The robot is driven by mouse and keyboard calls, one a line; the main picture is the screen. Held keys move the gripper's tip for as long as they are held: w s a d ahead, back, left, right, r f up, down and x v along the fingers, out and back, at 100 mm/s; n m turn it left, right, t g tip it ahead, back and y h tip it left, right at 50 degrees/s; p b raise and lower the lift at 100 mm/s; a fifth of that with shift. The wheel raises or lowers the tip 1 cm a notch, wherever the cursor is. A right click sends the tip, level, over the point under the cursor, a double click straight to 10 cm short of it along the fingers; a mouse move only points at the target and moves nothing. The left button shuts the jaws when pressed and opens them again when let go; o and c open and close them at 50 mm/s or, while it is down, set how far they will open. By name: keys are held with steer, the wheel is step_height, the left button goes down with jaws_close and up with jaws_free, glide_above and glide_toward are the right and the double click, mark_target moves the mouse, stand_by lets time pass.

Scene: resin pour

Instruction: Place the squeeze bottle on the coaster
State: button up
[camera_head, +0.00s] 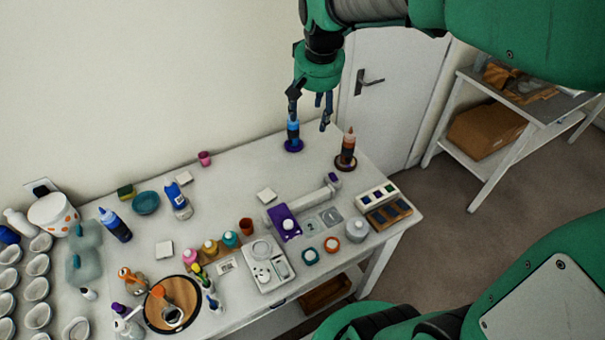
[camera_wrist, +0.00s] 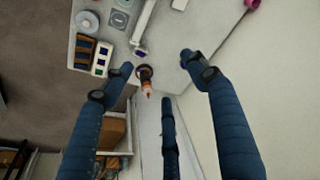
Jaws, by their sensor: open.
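A blue squeeze bottle (camera_head: 293,130) with a dark band stands upright near the table's back edge. A round purple base (camera_head: 293,147), looking like a coaster, shows under it. A brown squeeze bottle (camera_head: 348,146) with an orange tip stands to its right on a dark round base (camera_head: 345,163). My gripper (camera_head: 312,116) is open and empty above the back right of the table, one finger overlapping the blue bottle's top; contact cannot be told. In the wrist view the brown bottle (camera_wrist: 145,78) shows between the spread fingers; the blue bottle is not distinguishable there.
Small white squares (camera_head: 267,195) lie on the table (camera_head: 235,172). Another blue bottle (camera_head: 115,224), a blue-and-white bottle (camera_head: 178,200), a teal bowl (camera_head: 146,203) and a pink cup (camera_head: 204,158) stand left. Paint jars and trays crowd the front. A wall stands behind.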

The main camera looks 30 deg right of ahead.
steer(key=s+a+r+n+t, duration=0.1)
steer(key=s+a+n, duration=0.1)
steer(key=s+a, duration=0.4)
steer(key=s+a+n+t, duration=0.1)
steer(key=s+a, duration=0.6)
steer(key=s, duration=0.7)
steer(key=shift+s+r+n+t+y, duration=0.3)
steer(key=shift+s+r+n+y, duration=0.1)
steer(key=shift+n, duration=0.2)
steer(key=shift+f, duration=0.1)
step_height(320, 180, down, 5)
steer(key=b, duration=0.5)
